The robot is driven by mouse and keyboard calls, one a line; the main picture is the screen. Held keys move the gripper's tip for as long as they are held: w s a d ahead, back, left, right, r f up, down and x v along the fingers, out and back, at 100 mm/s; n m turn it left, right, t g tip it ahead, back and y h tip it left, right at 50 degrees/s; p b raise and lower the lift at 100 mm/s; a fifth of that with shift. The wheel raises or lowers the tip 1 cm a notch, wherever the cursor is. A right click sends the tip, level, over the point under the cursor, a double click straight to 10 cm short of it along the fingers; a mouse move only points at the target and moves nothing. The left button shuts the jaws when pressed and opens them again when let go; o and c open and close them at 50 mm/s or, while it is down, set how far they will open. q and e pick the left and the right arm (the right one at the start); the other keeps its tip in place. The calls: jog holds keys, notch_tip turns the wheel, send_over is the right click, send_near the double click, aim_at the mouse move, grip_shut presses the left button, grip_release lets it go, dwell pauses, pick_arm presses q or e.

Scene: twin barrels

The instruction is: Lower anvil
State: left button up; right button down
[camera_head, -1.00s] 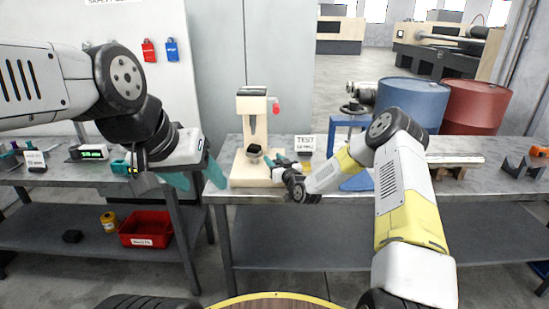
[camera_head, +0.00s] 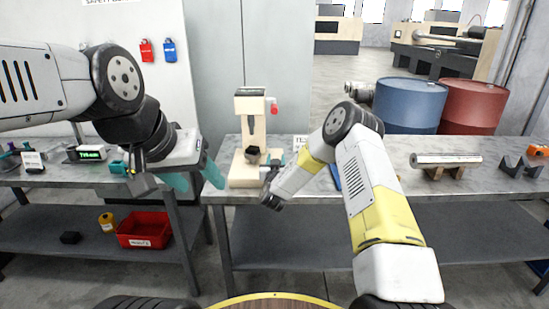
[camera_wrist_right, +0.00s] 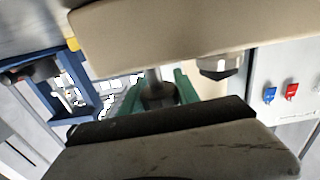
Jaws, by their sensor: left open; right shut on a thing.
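The beige tester (camera_head: 256,115) stands on the bench, with a black top and a small red knob (camera_head: 274,108) at its right. A small dark piece (camera_head: 252,153), which looks like the anvil, sits low in its gap. My right gripper (camera_wrist_right: 163,95) is shut on a small dark grey part (camera_wrist_right: 155,92) at the right side of the tester, close beside the anvil. The fingers partly hide that part, and my wrist blocks it in the head view. My left gripper (camera_head: 195,178) is open and empty left of the tester, over the gap between the benches.
A blue stand (camera_wrist_right: 55,85) is close by the right gripper. A metal bar on wooden blocks (camera_head: 446,161) lies on the bench to the right. Blue (camera_head: 408,104) and red (camera_head: 470,106) barrels stand behind. A red bin (camera_head: 145,230) is on the lower left shelf.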

jog(key=shift+d+m+h, duration=0.2)
jog(key=shift+m+h, duration=0.7)
jog(key=shift+h, duration=0.5)
jog(key=c, duration=0.9)
grip_release()
jog(key=shift+s, duration=0.1)
jog(key=s, duration=0.2)
jog(key=s+a, duration=0.1)
jog(key=s, duration=0.4)
jog(key=shift+s+a, duration=0.25)
jog(key=shift+a, duration=0.05)
jog(key=shift+r, duration=0.1)
